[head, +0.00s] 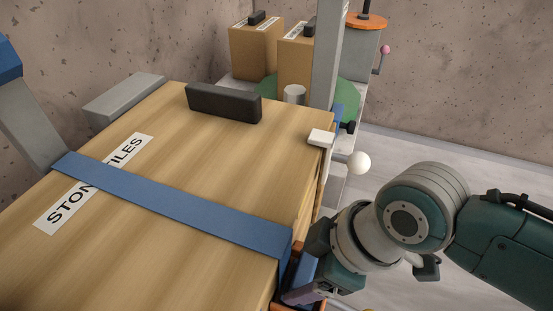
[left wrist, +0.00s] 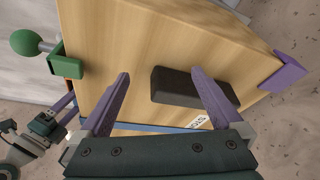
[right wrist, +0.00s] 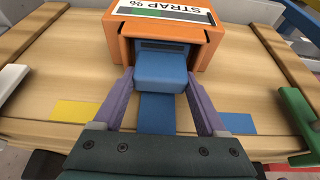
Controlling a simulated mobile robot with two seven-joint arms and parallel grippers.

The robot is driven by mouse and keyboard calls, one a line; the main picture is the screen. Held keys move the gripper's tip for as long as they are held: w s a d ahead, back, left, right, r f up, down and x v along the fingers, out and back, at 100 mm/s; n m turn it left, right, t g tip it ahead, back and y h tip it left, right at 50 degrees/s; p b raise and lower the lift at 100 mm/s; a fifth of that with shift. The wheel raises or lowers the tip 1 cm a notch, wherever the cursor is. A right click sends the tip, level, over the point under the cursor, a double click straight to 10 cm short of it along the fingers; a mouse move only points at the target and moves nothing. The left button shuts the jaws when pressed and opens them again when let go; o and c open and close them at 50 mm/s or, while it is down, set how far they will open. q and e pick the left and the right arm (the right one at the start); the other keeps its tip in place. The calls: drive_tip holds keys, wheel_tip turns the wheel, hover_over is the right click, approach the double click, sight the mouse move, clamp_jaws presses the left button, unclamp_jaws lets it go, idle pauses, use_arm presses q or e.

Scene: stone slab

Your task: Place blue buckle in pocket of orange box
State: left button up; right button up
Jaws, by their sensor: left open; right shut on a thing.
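My right gripper (right wrist: 160,100) is shut on the blue buckle (right wrist: 160,72), with one purple finger on each side. The orange box (right wrist: 205,32), labelled STRAP, is fixed to the wooden side face just beyond it. Its dark pocket opens toward the buckle, and the buckle's far end is at the mouth; how deep it sits is hard to tell. In the head view the right gripper (head: 302,294) is low at the crate's right side. My left gripper (left wrist: 160,92) is open in the left wrist view, its fingers apart near a black handle (left wrist: 190,88) on the wood.
The wooden crate (head: 180,235), labelled STONE TILES, fills the left, with a blue strap (head: 180,202) across its top. Yellow (right wrist: 75,110) and blue patches mark its side. A green clamp (right wrist: 297,115) is at right. Cardboard boxes (head: 255,48) stand behind.

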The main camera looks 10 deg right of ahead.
use_arm(q)
drive_tip(key=shift+f, duration=0.1)
use_arm(e)
drive_tip(key=shift+f, duration=0.15)
drive_tip(key=o, duration=1.3)
drive_tip(key=shift+o, duration=0.2)
use_arm(q)
drive_tip(key=shift+a+r, duration=0.1)
drive_tip(key=shift+r, duration=0.2)
use_arm(e)
drive_tip(key=shift+r, duration=0.45)
drive_tip(key=p+v, duration=0.5)
drive_tip(key=v, duration=0.6)
use_arm(q)
wheel_tip(320, 180, up, 4)
drive_tip(key=shift+r, duration=0.25)
use_arm(e)
drive_tip(key=s+d+r+m+h, duration=0.1)
drive_tip(key=s+d+r+m, duration=0.2)
drive_tip(key=s+m, duration=0.1)
drive_tip(key=s+d+r+m+t+h, duration=0.1)
drive_tip(key=s+d+r+m+h, duration=0.1)
drive_tip(key=s+m, duration=0.3)
drive_tip(key=shift+s+d+r, duration=0.5)
drive_tip(key=shift+r, duration=0.1)
